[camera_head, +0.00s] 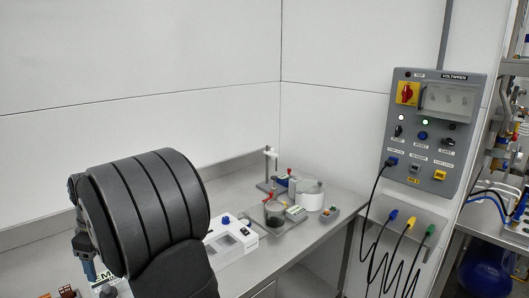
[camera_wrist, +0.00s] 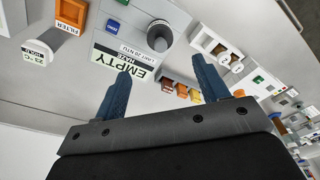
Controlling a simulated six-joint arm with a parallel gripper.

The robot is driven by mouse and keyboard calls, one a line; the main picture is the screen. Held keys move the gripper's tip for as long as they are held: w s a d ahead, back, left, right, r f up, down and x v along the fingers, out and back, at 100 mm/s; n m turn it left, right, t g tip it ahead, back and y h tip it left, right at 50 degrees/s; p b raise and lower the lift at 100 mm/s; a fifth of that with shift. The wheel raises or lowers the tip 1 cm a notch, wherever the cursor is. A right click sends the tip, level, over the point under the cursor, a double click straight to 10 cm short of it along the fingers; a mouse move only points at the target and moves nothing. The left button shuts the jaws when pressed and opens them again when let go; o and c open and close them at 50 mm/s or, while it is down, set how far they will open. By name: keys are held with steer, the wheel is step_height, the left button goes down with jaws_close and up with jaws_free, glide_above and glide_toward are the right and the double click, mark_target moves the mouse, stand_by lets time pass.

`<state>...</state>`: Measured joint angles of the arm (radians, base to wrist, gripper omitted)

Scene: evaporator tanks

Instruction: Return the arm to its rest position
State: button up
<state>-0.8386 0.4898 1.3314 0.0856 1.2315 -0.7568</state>
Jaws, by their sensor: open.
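My gripper (camera_wrist: 161,68) shows in the wrist view with its two blue fingers spread wide apart and nothing between them. Beyond the fingers is the grey bench top with a sign reading EMPTY (camera_wrist: 122,66). In the head view my black arm fills the lower left. Part of my gripper (camera_head: 88,268) shows below it at the left, over the bench, and the rest is hidden by the arm.
A white box (camera_head: 230,238) stands right of my arm. Beyond it are a dark vessel (camera_head: 274,212) and a white pot (camera_head: 312,196). A grey control panel (camera_head: 432,130) with hanging cables is on the right wall. In the wrist view, a dark-topped cylinder (camera_wrist: 158,35) and coloured blocks (camera_wrist: 182,90) are near the fingers.

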mark_target(107, 286)
steer(key=f, duration=0.4)
steer(key=a+f, duration=0.1)
steer(key=f, duration=0.6)
steer(key=shift+a+f, duration=0.2)
steer(key=shift+f, duration=0.1)
steer(key=shift+r, duration=0.2)
step_height(107, 286, up, 16)
steer(key=d, duration=0.2)
steer(key=f, duration=0.5)
steer(key=a+f, duration=0.1)
steer(key=f, duration=0.5)
steer(key=a+f, duration=0.1)
steer(key=f, duration=0.4)
steer(key=shift+s+f, duration=0.1)
steer(key=shift+f, duration=0.3)
step_height(107, 286, up, 7)
steer(key=shift+r, duration=0.1)
steer(key=s+a+f, duration=0.3)
steer(key=a+f, duration=0.1)
steer(key=a, duration=0.5)
steer(key=shift+s+a+f, duration=0.2)
steer(key=shift+a+f, duration=0.2)
